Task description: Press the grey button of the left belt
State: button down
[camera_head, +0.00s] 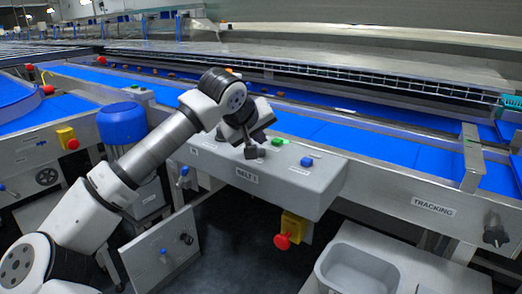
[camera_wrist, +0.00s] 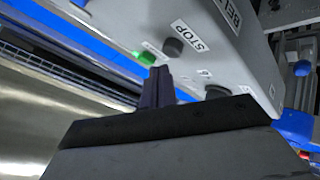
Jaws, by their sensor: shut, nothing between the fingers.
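The grey control box (camera_head: 300,185) of a belt stands in the middle of the head view, with a belt label on its front. My gripper (camera_head: 255,152) is shut and empty, pointing down just over the box top. In the wrist view its closed fingers (camera_wrist: 160,72) show near a dark grey round button (camera_wrist: 173,47) beside a STOP label. A green button (camera_wrist: 147,57) lies beyond the fingertips; it also shows in the head view (camera_head: 278,142). I cannot tell whether the fingers touch anything. In the head view the grey button is not clearly visible behind my gripper.
A blue button (camera_head: 307,162) sits on the box's right part. A second dark knob (camera_wrist: 217,92) is partly hidden by my gripper. A red emergency button (camera_head: 283,241) hangs below the box. Blue belts (camera_head: 345,137) run behind it, and a grey basin (camera_head: 360,268) is at lower right.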

aim_at(260, 152)
dwell(0.4)
jog(key=shift+f+b, duration=0.35)
jog(key=shift+f, duration=0.1)
jog(key=shift+f+b, duration=0.4)
jog(key=shift+f, duration=0.1)
dwell(0.5)
jog(key=shift+r, duration=0.1)
jog(key=shift+r+p, duration=0.6)
jog(key=shift+r, duration=0.2)
jog(key=shift+r+p, duration=1.9)
jog(key=shift+r, duration=0.7)
